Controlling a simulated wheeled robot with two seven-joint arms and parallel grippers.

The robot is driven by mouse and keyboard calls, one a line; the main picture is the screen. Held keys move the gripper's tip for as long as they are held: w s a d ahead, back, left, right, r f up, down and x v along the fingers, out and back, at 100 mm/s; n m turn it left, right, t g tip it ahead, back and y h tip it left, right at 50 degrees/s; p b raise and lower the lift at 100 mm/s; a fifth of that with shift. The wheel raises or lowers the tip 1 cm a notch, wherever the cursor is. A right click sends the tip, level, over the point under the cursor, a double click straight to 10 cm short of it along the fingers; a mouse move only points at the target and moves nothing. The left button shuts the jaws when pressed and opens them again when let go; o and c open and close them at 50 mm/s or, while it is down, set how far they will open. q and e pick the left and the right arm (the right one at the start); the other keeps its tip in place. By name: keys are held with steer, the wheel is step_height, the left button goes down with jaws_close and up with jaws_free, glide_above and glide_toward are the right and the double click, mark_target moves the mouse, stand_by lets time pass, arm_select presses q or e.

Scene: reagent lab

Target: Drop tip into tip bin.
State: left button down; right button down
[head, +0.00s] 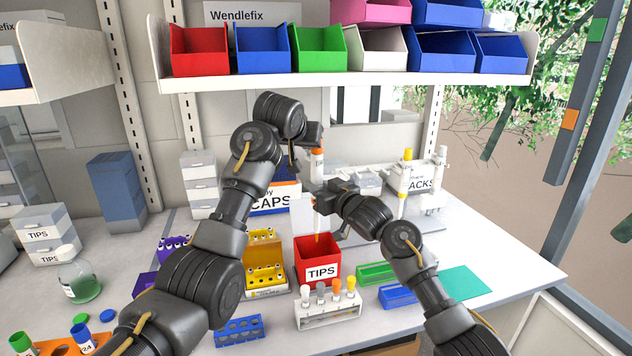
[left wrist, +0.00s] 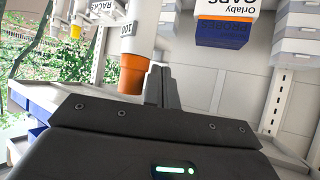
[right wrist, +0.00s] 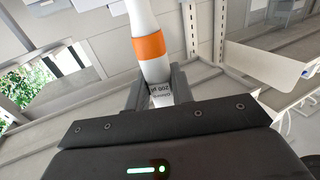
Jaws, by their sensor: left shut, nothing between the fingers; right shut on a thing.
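The red tip bin (head: 318,271), labelled TIPS, stands on the bench in the middle of the head view. My right gripper (head: 319,190) is shut on a white pipette with an orange band (right wrist: 148,46), marked 200. It holds the pipette roughly upright above the bin. My left gripper (left wrist: 163,86) is shut and empty, close beside the pipette's orange upper part (left wrist: 131,76). I cannot tell whether they touch.
A white tube rack (head: 328,318) stands in front of the bin, and a yellow rack (head: 266,276) is to its left. Green (head: 377,273) and blue (head: 397,296) trays lie to its right. A pipette stand (head: 404,178) is behind right. A shelf (head: 345,80) with coloured bins hangs above.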

arm_select(q)
steer(key=shift+f, duration=0.4)
arm_select(e)
steer(key=shift+r, duration=0.1)
arm_select(q)
steer(key=shift+r, duration=1)
